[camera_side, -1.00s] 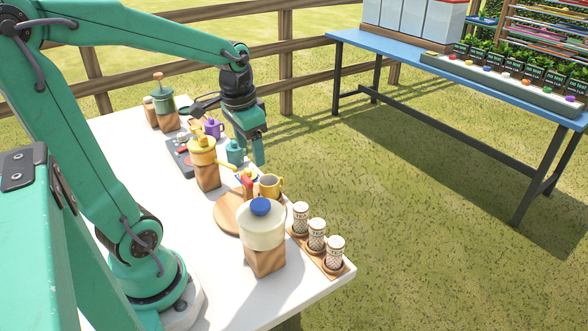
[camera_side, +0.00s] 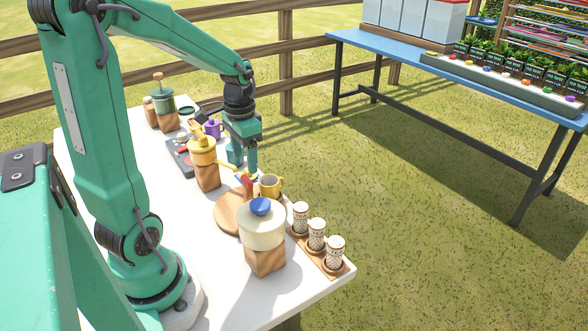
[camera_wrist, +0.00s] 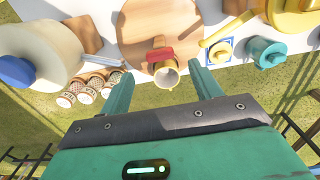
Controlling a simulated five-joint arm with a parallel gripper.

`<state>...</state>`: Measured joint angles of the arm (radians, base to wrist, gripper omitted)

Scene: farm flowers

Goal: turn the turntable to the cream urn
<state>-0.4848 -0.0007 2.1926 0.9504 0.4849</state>
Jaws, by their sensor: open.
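The turntable (camera_side: 228,214) is a round wooden disc on the white table, and it also shows in the wrist view (camera_wrist: 135,25). A red piece (camera_wrist: 160,54) stands up on it, beside a yellow mug (camera_side: 270,187) at its far edge. The cream urn (camera_side: 262,228) has a blue lid and stands on a wooden block in front of the turntable; it is at left in the wrist view (camera_wrist: 35,45). My gripper (camera_side: 244,160) is open, pointing down above the table's far side, behind the turntable. In the wrist view its fingers (camera_wrist: 161,74) lie either side of the mug, apparently holding nothing.
A yellow urn (camera_side: 203,153) with a spout and a green urn (camera_side: 160,103) stand farther back. A teal mug (camera_wrist: 265,51) and a purple mug (camera_side: 213,127) are near them. Several patterned shakers (camera_side: 316,235) line a wooden tray at the front right.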

